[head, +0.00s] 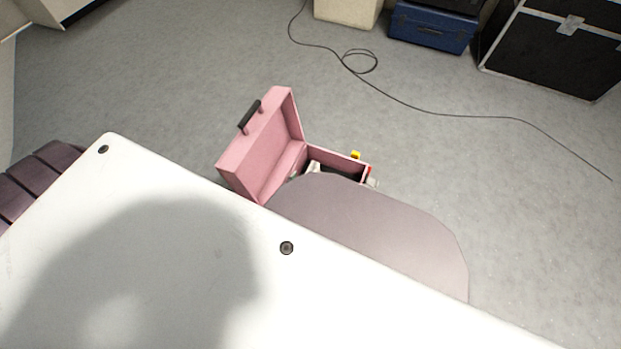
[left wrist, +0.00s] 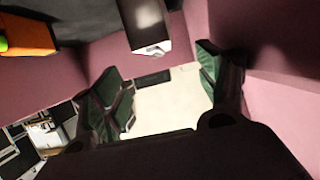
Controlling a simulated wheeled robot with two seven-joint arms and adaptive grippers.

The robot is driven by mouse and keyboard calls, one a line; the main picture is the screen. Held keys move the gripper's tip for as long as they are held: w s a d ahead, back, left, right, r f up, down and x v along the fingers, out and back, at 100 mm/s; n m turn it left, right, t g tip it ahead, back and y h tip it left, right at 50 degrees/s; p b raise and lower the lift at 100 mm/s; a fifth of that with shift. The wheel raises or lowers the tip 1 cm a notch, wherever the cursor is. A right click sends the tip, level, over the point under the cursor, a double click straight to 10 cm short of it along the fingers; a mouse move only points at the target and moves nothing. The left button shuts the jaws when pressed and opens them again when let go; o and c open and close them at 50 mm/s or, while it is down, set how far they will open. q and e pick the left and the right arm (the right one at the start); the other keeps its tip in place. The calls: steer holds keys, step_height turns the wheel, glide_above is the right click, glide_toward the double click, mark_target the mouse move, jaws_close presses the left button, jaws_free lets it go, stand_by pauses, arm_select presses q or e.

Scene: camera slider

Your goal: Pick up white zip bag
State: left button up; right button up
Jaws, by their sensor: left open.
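A pale, cream-white flat patch (left wrist: 165,108), probably the white zip bag, shows in the left wrist view between my left gripper's fingers. My left gripper (left wrist: 160,72) is open, with one dark green-padded finger on each side of the patch. I cannot tell whether they touch it. The patch's lower part is hidden behind the gripper body. Pink walls surround this spot. In the head view the open pink case (head: 260,150) has its lid raised. Its inside is mostly covered, and neither the bag nor my left gripper can be clearly made out there. My right gripper is not in view.
In the left wrist view, a dark and silver object (left wrist: 146,28) and an orange block (left wrist: 28,36) lie near the fingers. In the head view a black cable (head: 440,113) crosses open floor. A blue box (head: 432,30) and a black case (head: 560,50) stand behind.

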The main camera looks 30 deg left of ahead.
mark_target(310, 173)
arm_select(q)
steer(key=shift+f+b, duration=0.35)
steer(key=shift+f, duration=0.3)
steer(key=shift+w+f, duration=0.15)
steer(key=shift+w, duration=0.05)
steer(key=shift+w+f+b, duration=0.1)
steer(key=shift+w+b, duration=0.25)
steer(key=shift+w, duration=0.1)
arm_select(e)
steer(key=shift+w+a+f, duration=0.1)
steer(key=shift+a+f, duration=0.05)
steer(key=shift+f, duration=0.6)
arm_select(q)
steer(key=shift+b+x, duration=1.7)
steer(key=shift+x, duration=1.15)
steer(key=shift+w+f, duration=0.15)
steer(key=shift+w, duration=0.05)
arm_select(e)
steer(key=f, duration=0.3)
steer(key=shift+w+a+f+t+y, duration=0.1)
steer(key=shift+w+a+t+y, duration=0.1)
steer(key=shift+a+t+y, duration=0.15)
arm_select(q)
steer(key=shift+c, duration=0.2)
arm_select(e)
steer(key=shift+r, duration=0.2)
